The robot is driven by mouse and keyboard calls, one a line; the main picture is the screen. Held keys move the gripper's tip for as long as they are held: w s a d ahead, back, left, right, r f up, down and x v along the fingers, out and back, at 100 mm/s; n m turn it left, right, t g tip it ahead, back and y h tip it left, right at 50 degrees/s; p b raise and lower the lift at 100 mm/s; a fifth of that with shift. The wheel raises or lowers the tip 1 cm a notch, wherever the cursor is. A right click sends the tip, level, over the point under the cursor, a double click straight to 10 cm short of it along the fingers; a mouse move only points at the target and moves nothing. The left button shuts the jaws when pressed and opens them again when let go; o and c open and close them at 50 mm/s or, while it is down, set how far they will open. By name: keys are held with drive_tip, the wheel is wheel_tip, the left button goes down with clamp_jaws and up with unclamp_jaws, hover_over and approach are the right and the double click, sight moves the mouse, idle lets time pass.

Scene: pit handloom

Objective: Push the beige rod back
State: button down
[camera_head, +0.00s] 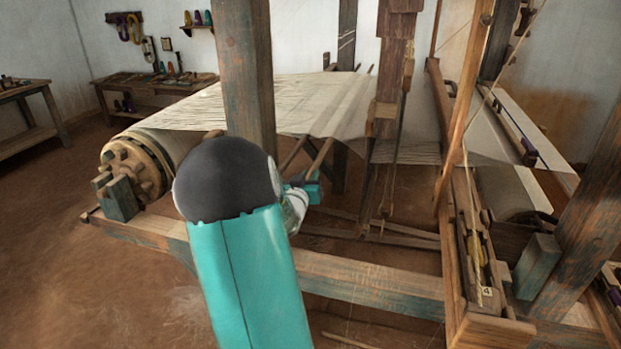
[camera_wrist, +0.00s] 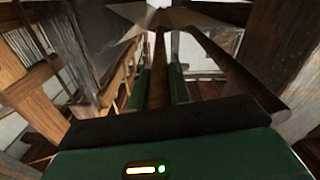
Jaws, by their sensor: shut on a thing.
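The beige rod (camera_head: 320,158) shows in the head view as a slim wooden bar below the stretched cloth, slanting down to my gripper (camera_head: 308,191). In the wrist view the rod (camera_wrist: 158,82) runs straight ahead between the two green fingers of my gripper (camera_wrist: 161,84), which are shut on it. My teal arm and its dark joint hide part of the loom and most of the gripper in the head view. The far end of the rod is hard to make out under the cloth.
A second rod (camera_wrist: 235,72) slants close by on the right in the wrist view. The cloth (camera_head: 290,103) stretches above, from the beam wheel (camera_head: 135,170). A thick loom post (camera_head: 246,75) and a lower frame beam (camera_head: 370,287) stand near my arm.

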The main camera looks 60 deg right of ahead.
drive_tip(key=w, duration=0.4)
drive_tip(key=shift+w+a, duration=0.2)
drive_tip(key=shift+a, duration=0.2)
drive_tip(key=shift+w, duration=0.1)
drive_tip(key=c, duration=1.3)
unclamp_jaws()
drive_tip(key=shift+w, duration=0.15)
